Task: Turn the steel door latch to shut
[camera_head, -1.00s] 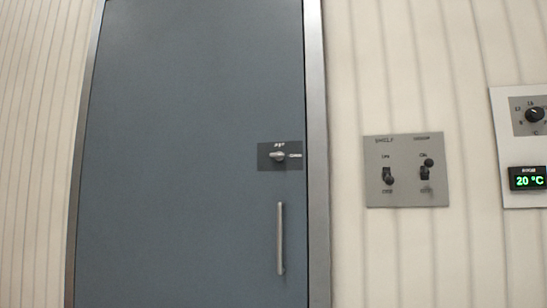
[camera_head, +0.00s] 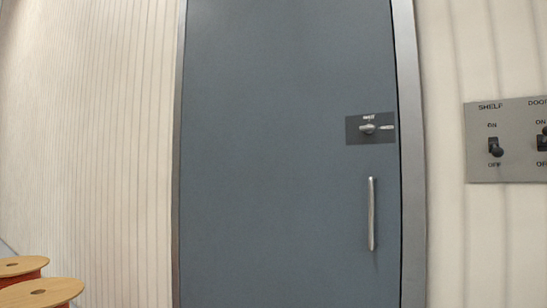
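The steel door latch (camera_head: 367,128) is a small knob on a dark plate (camera_head: 388,136) near the right edge of a blue-grey door (camera_head: 275,150). The knob looks roughly horizontal. Small lettering sits above it and a light mark lies to its right; the words are too small to read surely. A vertical steel handle (camera_head: 371,213) is below the plate. The door sits flush in its steel frame. My gripper is not in view.
A grey switch panel (camera_head: 480,165) marked SHELF and DOOR is on the wall at the right, cut by the picture edge. Wooden-topped cable reels (camera_head: 42,293) stand at the lower left. The wall left of the door is bare.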

